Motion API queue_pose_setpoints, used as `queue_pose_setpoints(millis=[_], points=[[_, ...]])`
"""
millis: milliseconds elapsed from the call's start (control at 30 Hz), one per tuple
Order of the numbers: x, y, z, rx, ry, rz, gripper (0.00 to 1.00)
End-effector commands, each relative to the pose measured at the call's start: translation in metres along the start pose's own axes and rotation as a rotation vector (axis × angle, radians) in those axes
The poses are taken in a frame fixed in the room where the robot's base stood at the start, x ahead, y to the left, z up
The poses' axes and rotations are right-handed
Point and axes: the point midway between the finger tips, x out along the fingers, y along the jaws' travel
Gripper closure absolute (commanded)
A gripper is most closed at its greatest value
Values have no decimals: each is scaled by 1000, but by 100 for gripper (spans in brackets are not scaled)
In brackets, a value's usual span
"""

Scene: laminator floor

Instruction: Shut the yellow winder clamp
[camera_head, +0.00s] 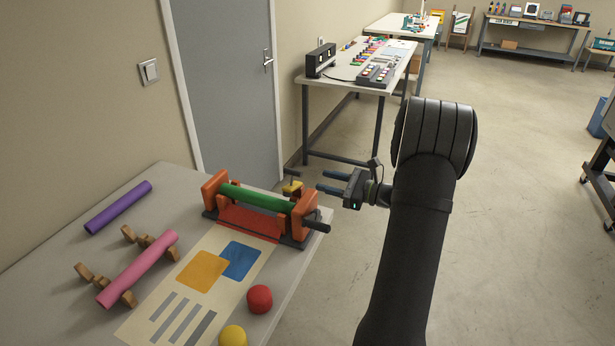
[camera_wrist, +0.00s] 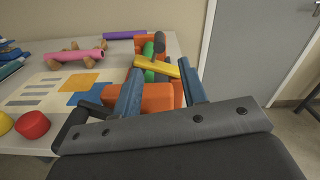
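The winder (camera_head: 262,211) stands at the table's right edge, with orange end supports, a green roller (camera_head: 258,197) and a dark crank handle (camera_head: 317,226). The yellow clamp (camera_head: 292,188) shows behind the right orange support, partly hidden. In the wrist view the yellow clamp (camera_wrist: 157,67) is a slanted bar across the winder, seen between my fingertips. My gripper (camera_head: 320,181) is open and empty, its two blue fingers spread, just right of the clamp and apart from it in the head view. Whether the clamp is fully open I cannot tell.
A printed sheet (camera_head: 165,307) runs from the winder along the table. A pink roll (camera_head: 138,268) rests on wooden cradles, with a purple roll (camera_head: 118,207) behind. Red (camera_head: 259,298) and yellow (camera_head: 233,336) knobs sit near the front edge. Open floor lies right of the table.

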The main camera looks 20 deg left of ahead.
Motion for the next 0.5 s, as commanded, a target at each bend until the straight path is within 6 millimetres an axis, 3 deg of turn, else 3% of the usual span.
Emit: queue_pose_setpoints(millis=[200,500], points=[[-38,-1,0,-1,1,-3,61],[-51,0,0,-1,0,0,61]])
